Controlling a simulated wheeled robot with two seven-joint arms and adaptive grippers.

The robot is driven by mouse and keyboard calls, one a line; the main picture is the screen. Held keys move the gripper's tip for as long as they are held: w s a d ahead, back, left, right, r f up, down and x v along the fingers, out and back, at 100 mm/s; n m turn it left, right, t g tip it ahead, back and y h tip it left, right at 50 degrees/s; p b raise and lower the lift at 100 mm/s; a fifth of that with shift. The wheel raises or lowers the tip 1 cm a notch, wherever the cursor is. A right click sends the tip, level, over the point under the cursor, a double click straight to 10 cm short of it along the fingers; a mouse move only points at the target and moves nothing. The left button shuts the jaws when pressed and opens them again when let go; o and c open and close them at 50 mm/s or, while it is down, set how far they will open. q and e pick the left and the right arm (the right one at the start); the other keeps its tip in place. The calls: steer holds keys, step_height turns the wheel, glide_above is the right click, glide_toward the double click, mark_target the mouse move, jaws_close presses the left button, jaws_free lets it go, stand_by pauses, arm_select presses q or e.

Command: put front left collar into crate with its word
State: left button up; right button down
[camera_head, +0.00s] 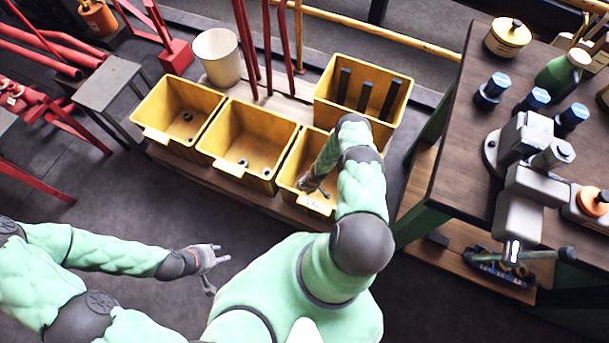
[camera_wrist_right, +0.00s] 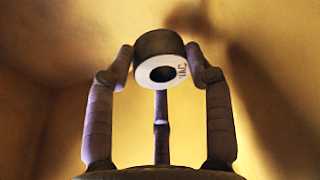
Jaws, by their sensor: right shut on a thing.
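My right gripper (camera_head: 312,184) reaches down into the third yellow crate (camera_head: 289,182) of the front row. In the right wrist view its fingers (camera_wrist_right: 165,68) are shut on a collar (camera_wrist_right: 160,57), a short ring with a dark band, a pale end face and a dark hole. The letters on the face look like "VAC". Yellow walls surround it there. The crate's front label (camera_head: 313,204) is too small to read surely. In the head view the collar is not clearly visible. My left gripper (camera_head: 218,260) is empty, fingers spread, above the floor.
Two more yellow crates, left (camera_head: 181,88) and middle (camera_head: 285,128), hold small rings. A yellow crate with dark bars (camera_head: 325,92) stands behind. A white bucket (camera_head: 217,58) is at the back. The workbench (camera_head: 463,150) on the right carries several blue-topped pieces and a machine.

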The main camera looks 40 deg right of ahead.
step_height(320, 180, down, 4)
steer(key=b, duration=0.3)
steer(key=shift+f, duration=0.15)
steer(key=shift+f, duration=0.15)
steer(key=shift+c, duration=2.3)
jaws_free()
